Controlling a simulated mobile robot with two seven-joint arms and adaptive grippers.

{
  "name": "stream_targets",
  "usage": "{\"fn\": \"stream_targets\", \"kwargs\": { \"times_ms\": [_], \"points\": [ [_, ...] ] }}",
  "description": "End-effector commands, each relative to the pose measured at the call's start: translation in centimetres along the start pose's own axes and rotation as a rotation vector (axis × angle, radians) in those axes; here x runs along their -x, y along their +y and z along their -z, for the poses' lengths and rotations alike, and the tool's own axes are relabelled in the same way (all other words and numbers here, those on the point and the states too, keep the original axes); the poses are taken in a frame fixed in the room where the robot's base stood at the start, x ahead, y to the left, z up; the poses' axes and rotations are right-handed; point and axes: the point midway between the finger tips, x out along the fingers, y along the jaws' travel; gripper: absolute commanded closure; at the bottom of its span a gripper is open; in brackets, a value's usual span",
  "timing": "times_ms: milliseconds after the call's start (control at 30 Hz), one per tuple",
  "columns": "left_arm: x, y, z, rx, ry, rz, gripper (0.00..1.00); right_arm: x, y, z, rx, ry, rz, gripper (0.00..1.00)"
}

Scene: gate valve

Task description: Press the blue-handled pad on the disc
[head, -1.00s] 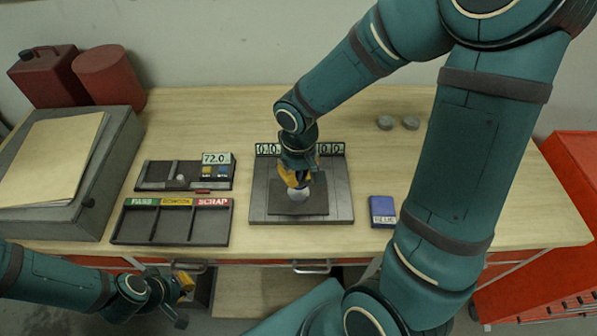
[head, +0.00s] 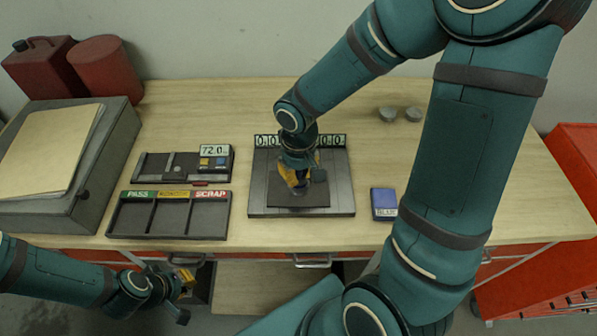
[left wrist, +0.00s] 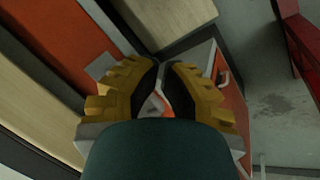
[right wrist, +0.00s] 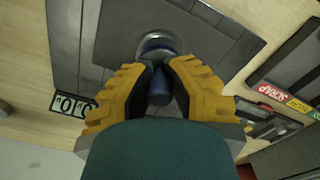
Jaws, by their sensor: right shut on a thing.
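My right gripper (right wrist: 162,75) is shut on the blue handle of the pad (right wrist: 159,92). In the right wrist view, the pad's round dark-blue foot sits over the silver disc (right wrist: 157,37), whose rim shows around it. Whether they press firmly cannot be told. In the head view, my right gripper (head: 298,183) points down over the grey plate and hides most of the pad and disc. My left gripper (head: 187,281) hangs before the bench's front edge. In the left wrist view, its fingers (left wrist: 162,78) stand apart with nothing between them.
The grey fixture (head: 262,205) carries number displays at its back. A sorting tray (head: 168,237) and a gauge reading 72.0 (head: 214,151) stand left of it. A blue box (head: 384,203) lies to its right. Two grey discs (head: 400,114) lie behind.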

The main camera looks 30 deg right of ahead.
Motion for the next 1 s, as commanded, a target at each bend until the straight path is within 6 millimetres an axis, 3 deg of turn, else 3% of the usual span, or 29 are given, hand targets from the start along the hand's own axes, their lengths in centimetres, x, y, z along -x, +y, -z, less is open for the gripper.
{"fn": "stream_targets", "kwargs": {
  "times_ms": [1000],
  "points": [
    [-0.9,-0.4,-0.1,0.0,0.0,0.0,1.0,-1.0,0.0,0.0,0.0,0.0,0.0,1.0]
  ]
}}
